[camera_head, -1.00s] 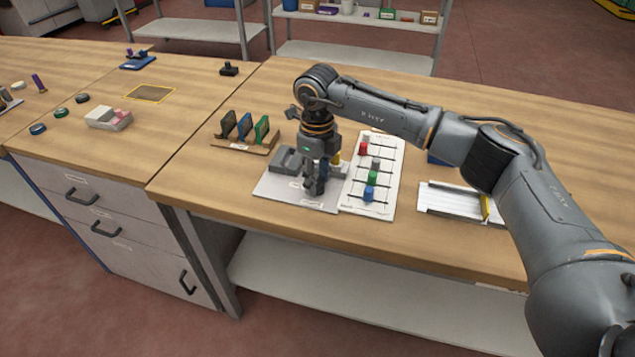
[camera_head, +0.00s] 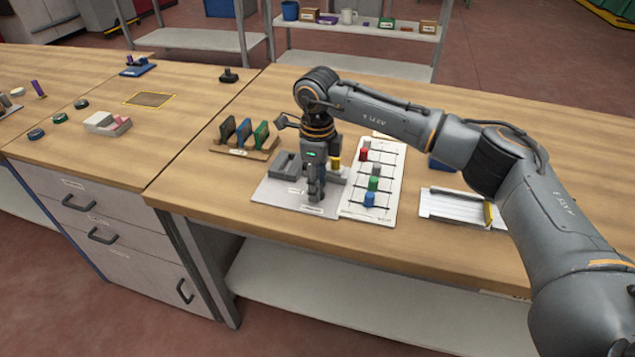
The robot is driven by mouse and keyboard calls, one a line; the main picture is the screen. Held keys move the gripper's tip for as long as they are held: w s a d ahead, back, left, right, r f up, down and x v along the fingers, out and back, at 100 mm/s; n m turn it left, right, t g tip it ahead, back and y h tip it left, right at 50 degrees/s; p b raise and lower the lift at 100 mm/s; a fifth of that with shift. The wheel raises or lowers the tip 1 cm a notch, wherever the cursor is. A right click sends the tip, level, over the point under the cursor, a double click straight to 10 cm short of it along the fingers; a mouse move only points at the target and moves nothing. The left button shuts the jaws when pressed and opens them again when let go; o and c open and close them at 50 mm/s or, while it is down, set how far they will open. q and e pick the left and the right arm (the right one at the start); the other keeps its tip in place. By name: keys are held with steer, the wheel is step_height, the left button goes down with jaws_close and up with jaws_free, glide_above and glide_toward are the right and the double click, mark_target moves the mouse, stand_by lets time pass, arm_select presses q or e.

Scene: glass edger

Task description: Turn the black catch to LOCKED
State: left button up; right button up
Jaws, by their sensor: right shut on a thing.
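A light grey plate (camera_head: 270,194) with small white labels lies near the front edge of the wooden bench. A grey block with a slot (camera_head: 285,168) stands on the plate's left part. My right gripper (camera_head: 316,196) points straight down at the plate's right front part. Its fingers are close together, shut on a small dark thing that I take for the black catch. The fingers hide nearly all of the catch, so which way it points cannot be told. The label texts are too small to read. My left gripper is not in view.
A white grid board (camera_head: 349,208) with coloured pegs lies right beside the plate. A rack (camera_head: 232,147) with dark, blue and green pieces stands behind it on the left. A yellow post (camera_head: 335,162) is close behind my gripper. A white tray (camera_head: 450,207) lies farther right.

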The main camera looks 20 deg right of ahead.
steer(key=o, duration=1.2)
steer(key=shift+c, duration=0.2)
steer(key=shift+r, duration=0.2)
step_height(320, 180, up, 12)
steer(key=shift+f, duration=0.15)
